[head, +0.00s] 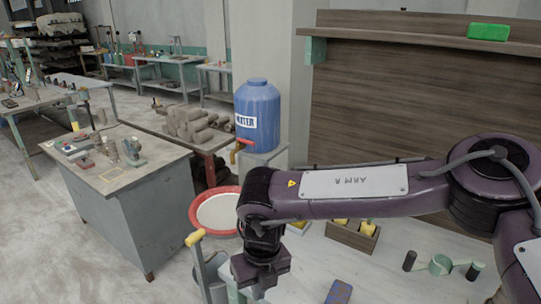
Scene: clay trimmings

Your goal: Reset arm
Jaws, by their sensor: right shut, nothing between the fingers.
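My right arm reaches in from the right across the head view, with its forearm level and its wrist bent downward. My right gripper (258,290) hangs at the lower middle, over the left edge of the pale worktable (395,268). It is shut with nothing visible in it. My left gripper and left arm are not in view. The forearm hides part of the worktable and the board behind it.
On the worktable are a wooden box (352,238) with yellow items, a blue object (339,292) and a green-and-black tool (440,265). A red-rimmed basin (193,212), blue water barrel (258,118) and grey cabinet (125,215) stand left. Floor shows at lower left.

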